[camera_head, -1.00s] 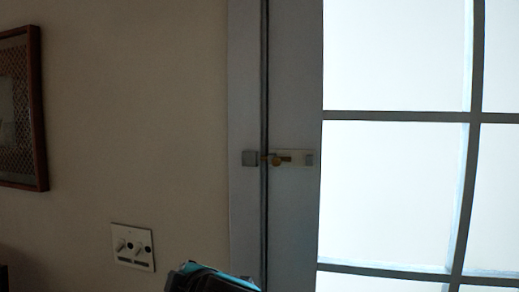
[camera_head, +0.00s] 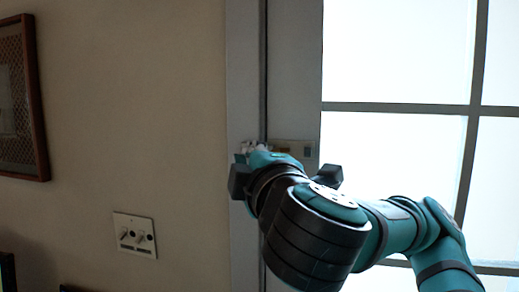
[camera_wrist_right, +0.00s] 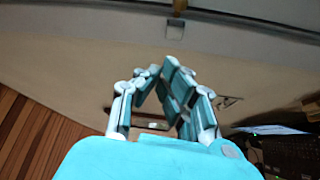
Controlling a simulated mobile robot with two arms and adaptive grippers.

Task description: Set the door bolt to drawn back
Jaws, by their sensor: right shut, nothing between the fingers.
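My right arm reaches in from the lower right. My right gripper (camera_head: 256,148) is at the gap between frame and door, just left of the plate, and covers the bolt's knob and most of the frame-side keeper. In the right wrist view its fingers (camera_wrist_right: 168,68) converge, shut and empty, below a small grey block (camera_wrist_right: 176,29) on the frame that looks like the keeper. I cannot tell whether they touch the bolt. My left gripper is out of view.
The door's glass panes (camera_head: 390,60) are bright, with grey bars between them. A switch plate (camera_head: 134,236) is on the wall left of the frame. A framed picture (camera_head: 40,110) hangs at the far left. The wall between is bare.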

